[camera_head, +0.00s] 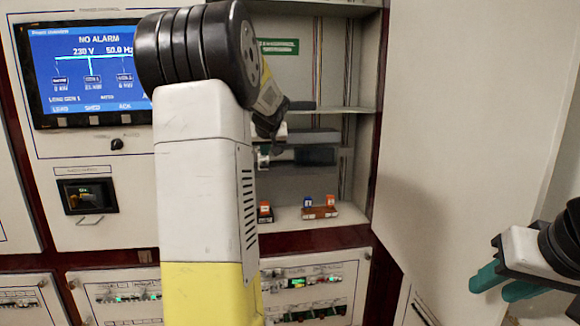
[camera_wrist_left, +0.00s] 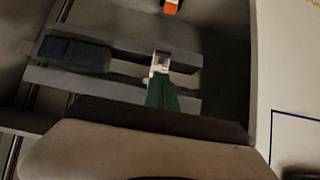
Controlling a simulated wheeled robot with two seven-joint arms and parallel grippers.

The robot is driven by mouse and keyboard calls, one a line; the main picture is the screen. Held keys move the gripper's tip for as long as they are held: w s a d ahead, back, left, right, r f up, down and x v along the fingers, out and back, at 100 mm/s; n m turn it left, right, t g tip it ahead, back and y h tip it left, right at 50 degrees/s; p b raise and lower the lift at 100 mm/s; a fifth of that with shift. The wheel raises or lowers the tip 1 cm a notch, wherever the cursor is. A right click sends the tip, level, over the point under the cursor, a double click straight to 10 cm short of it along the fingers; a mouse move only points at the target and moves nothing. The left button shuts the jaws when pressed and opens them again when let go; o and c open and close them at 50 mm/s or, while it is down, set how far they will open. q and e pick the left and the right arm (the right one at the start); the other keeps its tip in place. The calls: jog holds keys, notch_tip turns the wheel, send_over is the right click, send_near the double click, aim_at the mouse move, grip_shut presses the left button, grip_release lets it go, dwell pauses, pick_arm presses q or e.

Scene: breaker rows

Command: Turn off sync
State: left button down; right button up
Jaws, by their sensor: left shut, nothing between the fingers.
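My left arm rises through the middle of the head view, and its forearm reaches down into the open cabinet bay. My left gripper (camera_head: 264,157) is mostly hidden behind that arm. In the left wrist view its green fingers (camera_wrist_left: 162,92) are closed together, at or close to a small white-and-grey part (camera_wrist_left: 160,64) on a grey rail; contact cannot be told. A dark block (camera_wrist_left: 72,52) sits on the rail; it also shows in the head view (camera_head: 315,156). No label reading sync is legible. My right gripper (camera_head: 505,284) has its teal fingers apart and empty at the far right.
Small orange and blue-topped parts (camera_head: 319,208) stand on the bay's floor. A lit screen (camera_head: 88,75) reads NO ALARM, with a black knob (camera_head: 117,143) below. Lower breaker panels (camera_head: 315,290) show green lights.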

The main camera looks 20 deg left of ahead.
pick_arm(q)
jog(key=s+d+f, duration=0.2)
jog(key=s+d, duration=0.3)
jog(key=s, duration=0.3)
jog(key=shift+s+f, duration=0.2)
jog(key=shift+f, duration=0.15)
jog(key=shift+d, duration=0.1)
